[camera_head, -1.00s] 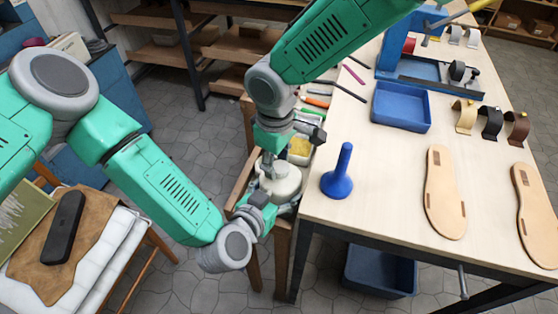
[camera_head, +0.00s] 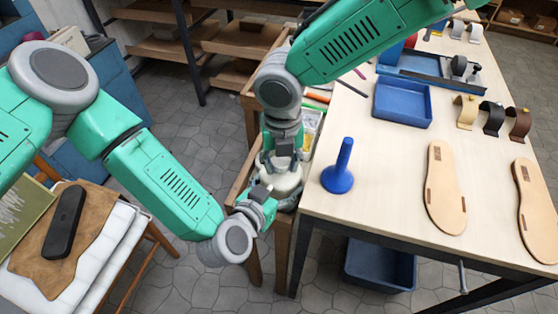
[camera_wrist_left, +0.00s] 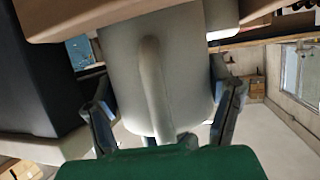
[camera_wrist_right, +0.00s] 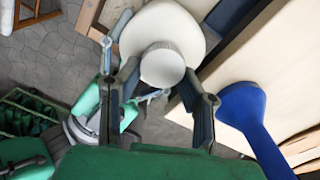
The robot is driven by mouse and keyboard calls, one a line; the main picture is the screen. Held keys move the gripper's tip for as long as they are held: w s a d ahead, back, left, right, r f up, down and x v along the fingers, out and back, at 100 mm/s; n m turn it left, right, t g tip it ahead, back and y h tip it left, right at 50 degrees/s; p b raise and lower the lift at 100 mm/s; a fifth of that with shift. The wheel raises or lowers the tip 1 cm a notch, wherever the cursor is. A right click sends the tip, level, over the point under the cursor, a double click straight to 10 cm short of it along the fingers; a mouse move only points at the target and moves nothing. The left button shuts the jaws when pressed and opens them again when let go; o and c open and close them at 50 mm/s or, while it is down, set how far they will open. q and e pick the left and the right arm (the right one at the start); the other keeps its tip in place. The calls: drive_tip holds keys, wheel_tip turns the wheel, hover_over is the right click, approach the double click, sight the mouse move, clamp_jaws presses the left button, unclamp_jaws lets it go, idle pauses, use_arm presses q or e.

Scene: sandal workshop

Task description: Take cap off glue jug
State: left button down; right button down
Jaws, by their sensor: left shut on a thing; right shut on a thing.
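The cream glue jug (camera_head: 287,184) stands upright on the wooden stand left of the table. My left gripper (camera_head: 262,200) is shut on the jug's side; in the left wrist view its fingers (camera_wrist_left: 165,125) flank the jug body and handle (camera_wrist_left: 155,85). My right gripper (camera_head: 280,158) points down at the jug's top. In the right wrist view its fingers (camera_wrist_right: 160,95) are shut on the round ribbed white cap (camera_wrist_right: 162,65), with the jug's shoulder (camera_wrist_right: 165,25) behind it. Whether the cap still touches the neck is hidden.
A blue funnel (camera_head: 341,170) stands on the table near its left edge, close to my right gripper. A blue tray (camera_head: 402,104), cut soles (camera_head: 444,190) and small straps (camera_head: 466,112) lie farther right.

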use_arm(q)
drive_tip(key=shift+s+d, duration=0.1)
use_arm(e)
drive_tip(key=shift+s+a, duration=0.25)
drive_tip(key=shift+a, duration=0.05)
drive_tip(key=c, duration=1.1)
unclamp_jaws()
drive_tip(key=shift+w+d, duration=0.1)
drive_tip(key=shift+d, duration=0.05)
